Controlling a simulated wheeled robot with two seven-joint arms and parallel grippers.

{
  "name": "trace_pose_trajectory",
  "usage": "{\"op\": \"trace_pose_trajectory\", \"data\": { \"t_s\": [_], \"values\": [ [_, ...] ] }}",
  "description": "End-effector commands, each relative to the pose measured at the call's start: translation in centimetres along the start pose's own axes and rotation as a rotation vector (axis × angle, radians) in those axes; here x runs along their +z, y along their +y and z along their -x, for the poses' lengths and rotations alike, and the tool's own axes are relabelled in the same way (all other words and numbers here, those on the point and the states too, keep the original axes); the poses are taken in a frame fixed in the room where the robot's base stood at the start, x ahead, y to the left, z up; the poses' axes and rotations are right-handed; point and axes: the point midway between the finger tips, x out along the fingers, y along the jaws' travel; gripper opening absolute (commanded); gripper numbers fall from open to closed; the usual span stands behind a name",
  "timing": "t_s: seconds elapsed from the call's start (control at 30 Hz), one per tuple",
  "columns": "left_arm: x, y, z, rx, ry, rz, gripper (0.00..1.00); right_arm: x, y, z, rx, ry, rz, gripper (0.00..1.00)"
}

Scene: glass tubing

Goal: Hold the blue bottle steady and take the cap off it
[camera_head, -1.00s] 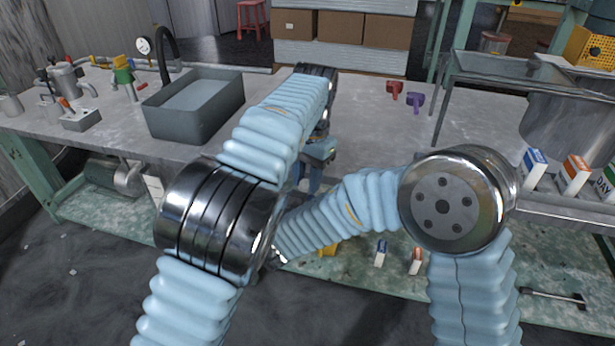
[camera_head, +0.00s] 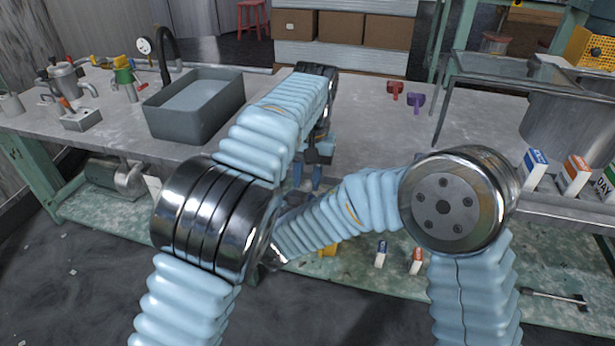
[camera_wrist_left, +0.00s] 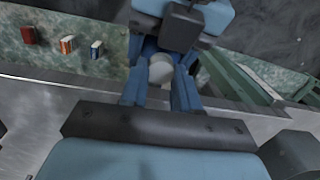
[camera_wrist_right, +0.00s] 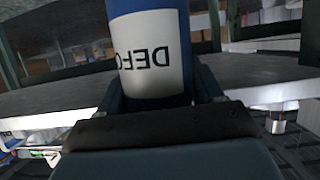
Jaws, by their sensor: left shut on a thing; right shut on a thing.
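The blue bottle (camera_wrist_right: 150,25) fills the upper middle of the right wrist view, with a white label with black letters. My right gripper (camera_wrist_right: 158,100) is shut around it; in the left wrist view this gripper (camera_wrist_left: 183,28) is at the top. The pale round cap (camera_wrist_left: 160,71) lies between the blue fingers of my left gripper (camera_wrist_left: 158,82), which is shut on it from above. Blue shows just beyond the cap; I cannot tell whether the two still touch. In the head view, my left gripper (camera_head: 307,182) points down before the bench edge, and my left arm mostly hides the bottle.
The grey bench (camera_head: 370,130) runs behind my grippers, its middle clear. A grey basin (camera_head: 195,108) stands at left, and red (camera_head: 395,90) and purple (camera_head: 415,101) pieces lie at back right. Small cartons (camera_head: 575,175) stand at right. A green lower shelf (camera_head: 450,270) lies below.

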Motion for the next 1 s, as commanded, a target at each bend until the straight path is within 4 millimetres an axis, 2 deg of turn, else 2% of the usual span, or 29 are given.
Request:
{"op": "trace_pose_trajectory", "data": {
  "t_s": [0.5,0.9,1.0],
  "values": [
    [0.0,0.1,1.9,0.002,0.003,-0.002,0.0,0.1,-0.1,0.0,-0.002,-0.002,0.002,0.0],
    [0.0,0.0,2.2,0.001,0.002,-0.001,0.0,0.1,0.0,0.0,-0.001,-0.001,0.001,0.0],
    [-0.1,0.0,3.2,0.002,0.004,0.0,0.0,0.1,0.0,0.0,-0.001,-0.001,0.001,0.0]
  ]
}}
